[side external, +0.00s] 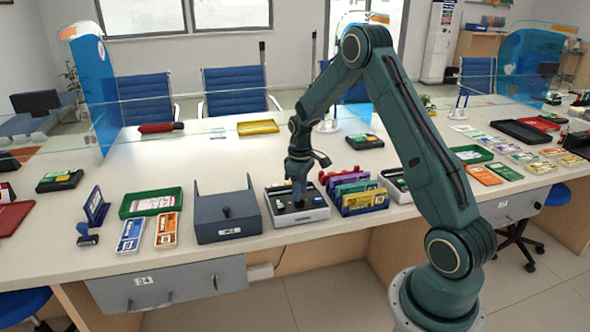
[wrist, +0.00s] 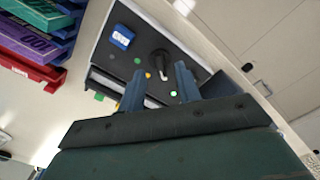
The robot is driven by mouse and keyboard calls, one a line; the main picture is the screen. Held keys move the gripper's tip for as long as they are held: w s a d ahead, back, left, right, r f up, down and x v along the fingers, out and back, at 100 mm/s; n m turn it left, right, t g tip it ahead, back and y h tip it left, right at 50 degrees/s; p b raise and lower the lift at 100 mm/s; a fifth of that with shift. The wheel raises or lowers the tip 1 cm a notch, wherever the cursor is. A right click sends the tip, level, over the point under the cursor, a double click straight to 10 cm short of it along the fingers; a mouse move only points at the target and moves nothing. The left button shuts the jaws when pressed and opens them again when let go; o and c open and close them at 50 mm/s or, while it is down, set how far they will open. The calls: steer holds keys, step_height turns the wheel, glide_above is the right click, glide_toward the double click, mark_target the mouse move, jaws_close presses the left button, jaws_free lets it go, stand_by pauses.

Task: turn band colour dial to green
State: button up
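The band machine (side external: 301,218) is a grey box with a dark top on the counter. In the wrist view its dark top (wrist: 112,52) carries a black dial knob (wrist: 159,60) with a pale pointer end, small coloured dots around it and a brighter green dot (wrist: 173,93). Which dot the pointer faces is hard to tell. My gripper (side external: 298,203) points down over the box; in the wrist view its two fingers (wrist: 159,72) are spread apart, with the knob showing between and beyond the tips. Contact with the knob is not visible.
A blue block (wrist: 122,37) sits on the machine's top. To its right stands a rack of coloured folders (side external: 362,195). To its left is a dark blue-grey box with a knob (side external: 228,228). The counter behind (side external: 220,155) is mostly clear.

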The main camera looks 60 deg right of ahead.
steer(key=shift+f, duration=1.1)
jaws_close()
